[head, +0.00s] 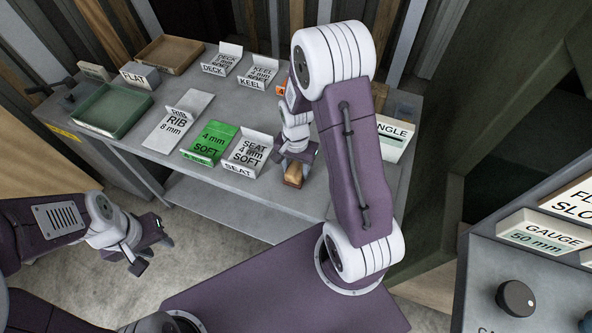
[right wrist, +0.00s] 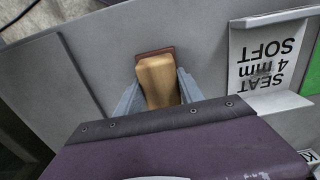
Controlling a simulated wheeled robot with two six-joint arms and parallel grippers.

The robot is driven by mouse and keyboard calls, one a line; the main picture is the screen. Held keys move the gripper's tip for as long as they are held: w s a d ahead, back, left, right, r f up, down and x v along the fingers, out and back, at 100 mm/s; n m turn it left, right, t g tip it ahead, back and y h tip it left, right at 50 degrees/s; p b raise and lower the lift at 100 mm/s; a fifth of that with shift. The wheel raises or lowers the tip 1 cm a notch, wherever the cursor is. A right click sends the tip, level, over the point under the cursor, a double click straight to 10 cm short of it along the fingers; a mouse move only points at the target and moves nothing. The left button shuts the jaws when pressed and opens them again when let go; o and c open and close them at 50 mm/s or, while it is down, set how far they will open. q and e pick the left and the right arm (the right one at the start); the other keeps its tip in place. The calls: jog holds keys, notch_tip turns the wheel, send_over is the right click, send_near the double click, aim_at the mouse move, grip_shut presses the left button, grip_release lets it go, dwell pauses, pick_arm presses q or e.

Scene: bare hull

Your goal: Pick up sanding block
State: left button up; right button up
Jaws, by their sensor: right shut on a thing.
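The sanding block (head: 293,176) is a tan wooden block near the front edge of the grey table. In the right wrist view the block (right wrist: 158,80) shows a reddish-brown strip along its far end. My right gripper (head: 291,166) points down at the table and is shut on the block, with one finger on each side of it. I cannot tell whether the block touches the table. My left gripper (head: 150,250) is low at the left, away from the table, with its fingers apart and nothing between them.
The table (head: 240,196) holds a SEAT card holder (head: 245,153) left of the block, a green SOFT box (head: 211,142), a RIB plate (head: 178,122), a green tray (head: 112,111) and a brown tray (head: 168,54). An ANGLE box (head: 396,137) stands right. A control panel (head: 530,270) is at lower right.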

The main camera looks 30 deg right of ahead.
aim_at(300, 167)
jog(key=shift+r, duration=0.15)
jog(key=shift+r, duration=0.3)
jog(key=r, duration=0.2)
jog(key=d+r, duration=0.1)
jog(key=r, duration=0.1)
jog(key=shift+s, duration=0.1)
jog(key=s+d+r, duration=0.3)
jog(key=d+r, duration=0.3)
jog(key=d, duration=0.4)
jog(key=shift+d, duration=0.15)
jog(key=shift+r, duration=0.1)
jog(key=o, duration=0.6)
jog(key=shift+c, duration=0.2)
jog(key=c, duration=0.3)
jog(key=shift+c, duration=0.2)
